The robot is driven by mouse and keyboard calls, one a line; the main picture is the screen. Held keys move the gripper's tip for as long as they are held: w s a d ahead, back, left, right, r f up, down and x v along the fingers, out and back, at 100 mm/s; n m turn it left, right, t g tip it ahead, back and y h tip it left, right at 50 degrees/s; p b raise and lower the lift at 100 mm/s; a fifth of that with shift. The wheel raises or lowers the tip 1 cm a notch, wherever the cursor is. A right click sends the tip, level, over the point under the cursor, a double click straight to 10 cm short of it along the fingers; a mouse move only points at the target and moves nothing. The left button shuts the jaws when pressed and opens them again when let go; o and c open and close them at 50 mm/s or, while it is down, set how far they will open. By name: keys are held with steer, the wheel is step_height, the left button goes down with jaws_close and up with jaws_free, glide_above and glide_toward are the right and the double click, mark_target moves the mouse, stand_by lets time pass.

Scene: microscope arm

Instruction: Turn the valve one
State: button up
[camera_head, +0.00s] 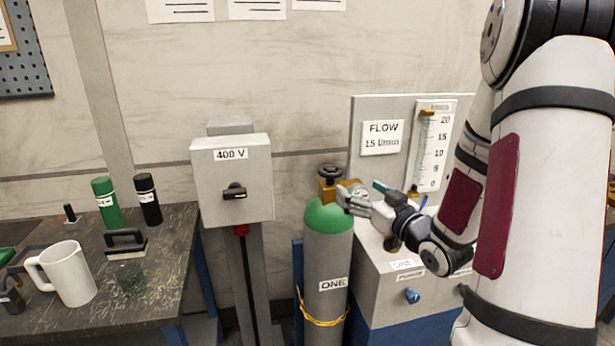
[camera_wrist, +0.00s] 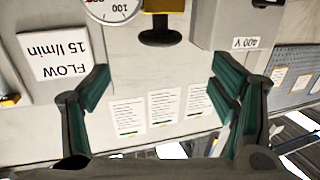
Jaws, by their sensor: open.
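A grey gas cylinder with a green shoulder (camera_head: 328,222) stands upright in the middle of the head view, labelled ONE. On top is a brass valve body (camera_head: 330,190) with a black handwheel (camera_head: 330,172). My gripper (camera_head: 352,199) is close to the right of the valve in the head view, partly covering the gauge there. The wrist view is upside down. In it the handwheel (camera_wrist: 160,38) is at the top centre, below the brass body (camera_wrist: 163,5). My open fingers stand wide apart either side of its line, with nothing between them.
A grey 400 V switch box (camera_head: 231,180) stands left of the cylinder. Right is a box with a blue knob (camera_head: 412,296) and a flow panel (camera_head: 383,137). A workbench (camera_head: 170,262) with a white mug (camera_head: 68,275) is at the left. The wall is behind.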

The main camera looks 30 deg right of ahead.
mark_target(331, 169)
steer(key=w, duration=1.3)
steer(key=shift+w+d, duration=0.2)
steer(key=shift+w, duration=0.15)
steer(key=c, duration=1.2)
